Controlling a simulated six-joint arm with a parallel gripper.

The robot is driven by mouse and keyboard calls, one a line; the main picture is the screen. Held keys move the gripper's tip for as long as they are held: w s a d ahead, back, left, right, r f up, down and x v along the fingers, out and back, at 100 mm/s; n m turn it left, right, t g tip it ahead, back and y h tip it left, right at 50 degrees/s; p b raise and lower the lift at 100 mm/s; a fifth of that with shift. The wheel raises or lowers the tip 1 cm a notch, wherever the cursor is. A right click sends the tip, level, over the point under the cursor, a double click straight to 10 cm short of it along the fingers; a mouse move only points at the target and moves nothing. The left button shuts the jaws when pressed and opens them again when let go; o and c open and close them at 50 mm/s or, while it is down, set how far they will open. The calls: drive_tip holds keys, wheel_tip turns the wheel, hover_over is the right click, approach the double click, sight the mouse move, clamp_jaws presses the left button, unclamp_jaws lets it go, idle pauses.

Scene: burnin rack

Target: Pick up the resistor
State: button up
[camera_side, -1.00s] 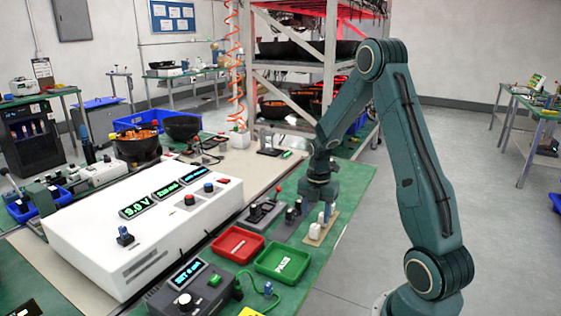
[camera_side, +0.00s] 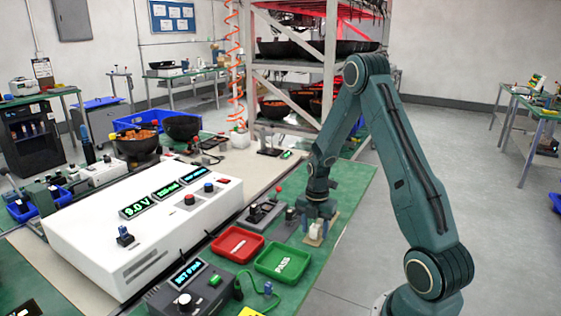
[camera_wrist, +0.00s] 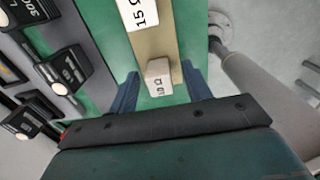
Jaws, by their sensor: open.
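A small whitish block resistor (camera_wrist: 158,76), its label ending in Ω, stands on a tan strip in the wrist view. My gripper (camera_wrist: 160,88) is open, with one blue finger on each side of this block and gaps between. In the side view my gripper (camera_side: 318,224) points down over the tan strip (camera_side: 317,240) at the table's right edge. A white block (camera_side: 315,230) shows just under it; the fingertips are mostly hidden there.
A red tray (camera_side: 237,244) and a green PASS tray (camera_side: 283,262) lie in front of the strip. A white instrument (camera_side: 140,235) reading 9.0 V stands to the left. Black labelled blocks (camera_wrist: 65,68) are left in the wrist view.

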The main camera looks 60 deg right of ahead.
sight(315, 225)
idle(0.4)
drive_tip(key=c, duration=1.1)
drive_tip(key=shift+o, duration=0.2)
drive_tip(key=shift+r, duration=0.1)
wheel_tip(315, 225, up, 20)
idle(0.4)
